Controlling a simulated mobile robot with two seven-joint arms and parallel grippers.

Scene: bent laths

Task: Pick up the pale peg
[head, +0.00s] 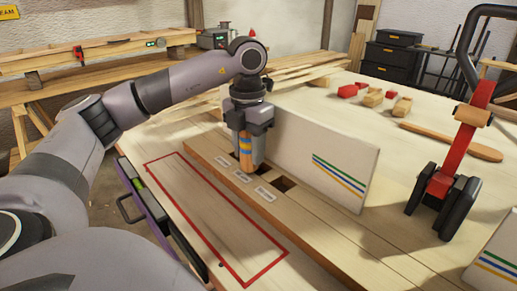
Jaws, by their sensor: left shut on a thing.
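My left gripper (251,160) points straight down over a long wooden board (318,222) and is shut on a tan-orange peg (245,142) with a blue band. The fingers hide part of the peg. The peg is upright, at or just above the board; I cannot tell whether its lower end sits in a hole. Whether this is the pale peg is not clear from its colour. A dark square hole (284,184) in the board is empty, just to the right of the gripper. White labels (242,178) lie along the board. My right gripper is not in view.
A white panel with coloured stripes (325,150) stands close behind the gripper. A red outlined rectangle (188,207) marks bare tabletop in front. A red and black clamp (444,186) stands at right. Small red and wooden blocks (373,97) lie farther back.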

